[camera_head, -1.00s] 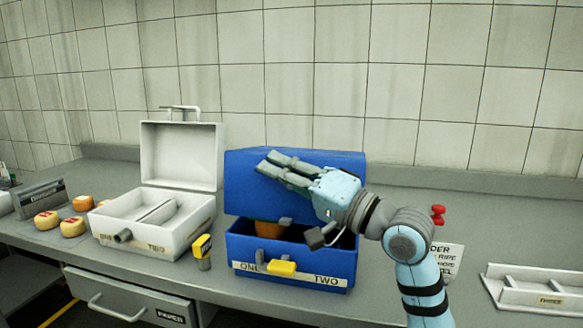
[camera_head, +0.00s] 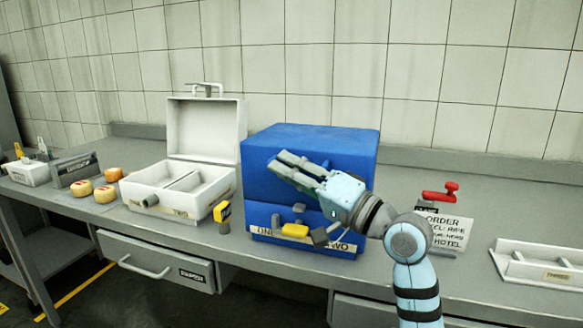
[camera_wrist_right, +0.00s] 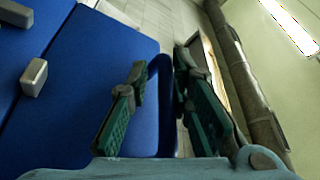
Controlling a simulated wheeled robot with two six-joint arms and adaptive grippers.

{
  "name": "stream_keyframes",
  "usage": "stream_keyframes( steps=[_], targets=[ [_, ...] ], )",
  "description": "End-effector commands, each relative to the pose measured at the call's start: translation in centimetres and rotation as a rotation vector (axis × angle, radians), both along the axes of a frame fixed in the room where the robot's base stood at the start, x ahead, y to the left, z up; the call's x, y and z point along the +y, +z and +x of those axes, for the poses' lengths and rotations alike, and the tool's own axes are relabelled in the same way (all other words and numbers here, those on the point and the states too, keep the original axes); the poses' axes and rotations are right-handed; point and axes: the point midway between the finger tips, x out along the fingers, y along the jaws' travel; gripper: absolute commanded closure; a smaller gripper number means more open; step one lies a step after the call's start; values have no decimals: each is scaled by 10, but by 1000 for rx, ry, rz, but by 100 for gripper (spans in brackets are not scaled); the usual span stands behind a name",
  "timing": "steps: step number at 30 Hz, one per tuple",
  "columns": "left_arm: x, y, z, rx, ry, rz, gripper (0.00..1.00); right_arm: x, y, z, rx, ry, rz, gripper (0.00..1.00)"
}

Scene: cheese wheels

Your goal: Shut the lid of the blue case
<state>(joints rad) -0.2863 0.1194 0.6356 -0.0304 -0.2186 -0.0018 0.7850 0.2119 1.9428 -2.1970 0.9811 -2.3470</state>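The blue case (camera_head: 262,180) stands on the counter, with its lid (camera_head: 330,142) down over the base; no wide opening shows, but my arm hides part of the seam. A yellow latch (camera_head: 295,230) and grey catches sit on its front. In the right wrist view the blue face (camera_wrist_right: 95,85) fills the left, with a thin dark seam and a grey catch (camera_wrist_right: 33,77). My left gripper is not in view.
An open white case (camera_head: 205,132) stands left of the blue one. A yellow-topped tool (camera_head: 222,212) stands between them. Small cheese wheels (camera_head: 81,188) lie farther left. A sign (camera_head: 445,230) with a red-handled item (camera_head: 440,193) and a white tray (camera_head: 540,265) are at right.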

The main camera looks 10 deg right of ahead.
Motion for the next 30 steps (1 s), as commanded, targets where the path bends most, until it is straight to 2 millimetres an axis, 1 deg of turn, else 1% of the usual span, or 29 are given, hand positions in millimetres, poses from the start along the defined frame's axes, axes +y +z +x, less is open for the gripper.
stream_keyframes(
  steps=[1, 2, 10, 13, 16, 21, 24, 27, 30],
  targets=[
    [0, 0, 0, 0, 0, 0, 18, 0, -1, 0, 1, -1, 0, 71],
    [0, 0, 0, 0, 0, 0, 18, 0, 0, 0, -1, -1, 0, 68],
    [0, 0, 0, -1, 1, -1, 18, -1, 2, 0, -7, -3, 1, 68],
    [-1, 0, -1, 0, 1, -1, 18, -6, 0, -5, -8, -6, 0, 68],
    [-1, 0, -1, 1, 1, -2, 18, -18, -5, -20, -6, -7, -4, 68],
    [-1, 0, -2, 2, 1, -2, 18, -48, -17, -57, -3, -10, -9, 68],
    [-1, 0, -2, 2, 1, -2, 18, -60, -22, -74, -1, -6, -8, 68],
    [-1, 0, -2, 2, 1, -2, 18, -69, -25, -84, -3, -7, -4, 68],
    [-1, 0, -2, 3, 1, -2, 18, -72, -26, -91, -3, -3, -2, 68]
  ],
)
